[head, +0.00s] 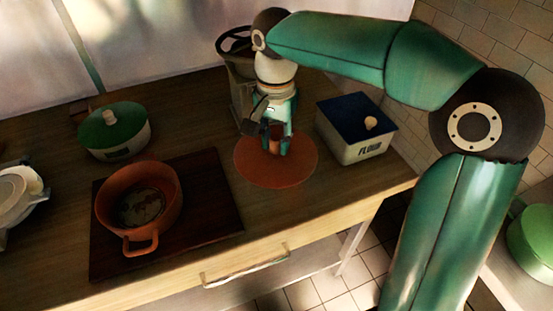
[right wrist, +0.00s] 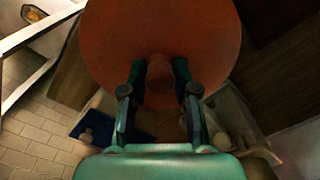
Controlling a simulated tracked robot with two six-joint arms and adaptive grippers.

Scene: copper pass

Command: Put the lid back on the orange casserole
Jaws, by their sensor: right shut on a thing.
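The orange casserole (head: 141,197) stands open on a dark board, its inside showing and one loop handle facing the front edge. My right gripper (head: 277,141) points down at the lid and is shut on the lid's knob. In the right wrist view the lid (right wrist: 160,35) fills the upper middle, with its knob (right wrist: 160,85) between the fingers. I cannot tell surely whether the lid touches the counter. My left gripper is not in view.
The dark board (head: 215,205) has bare room right of the casserole. A green-lidded pot (head: 115,140) stands behind it, plates (head: 17,188) at far left. A flour tin (head: 352,140) with a dark blue lid is right of the lid. A grey appliance (head: 237,75) stands behind my gripper.

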